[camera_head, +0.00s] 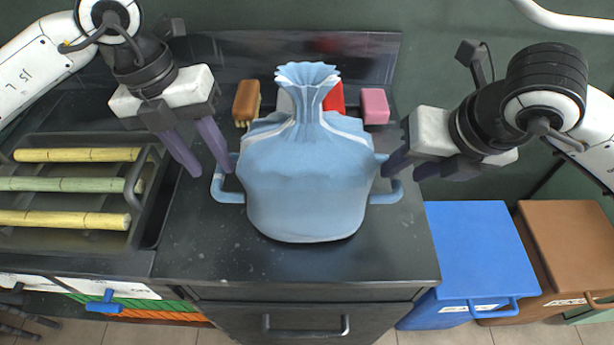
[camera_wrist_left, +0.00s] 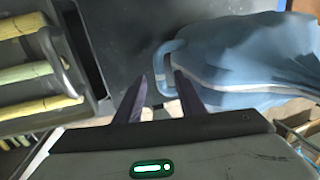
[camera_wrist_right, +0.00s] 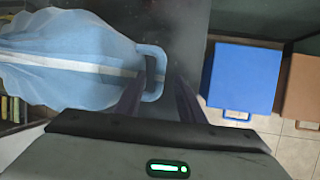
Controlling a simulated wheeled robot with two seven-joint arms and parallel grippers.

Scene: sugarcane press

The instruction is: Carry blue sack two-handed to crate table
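The blue sack (camera_head: 308,185) stands upright on the black counter (camera_head: 200,240), its gathered neck at the top and a loop handle on each side. My left gripper (camera_head: 212,170) is open at the left handle (camera_head: 226,190). In the left wrist view its fingers (camera_wrist_left: 161,76) stand apart, with the end of the handle (camera_wrist_left: 160,62) between their tips. My right gripper (camera_head: 402,172) is open at the right handle (camera_head: 388,194). In the right wrist view the handle (camera_wrist_right: 154,72) lies between its fingers (camera_wrist_right: 161,78), closer to the left one. No crate table is recognisable.
A dark tray (camera_head: 150,205) with cane stalks is at the left. A brown brush (camera_head: 246,102), a pink block (camera_head: 375,106) and a red item (camera_head: 334,97) stand behind the sack. A blue bin (camera_head: 475,245) and a brown bin (camera_head: 575,245) are at the right.

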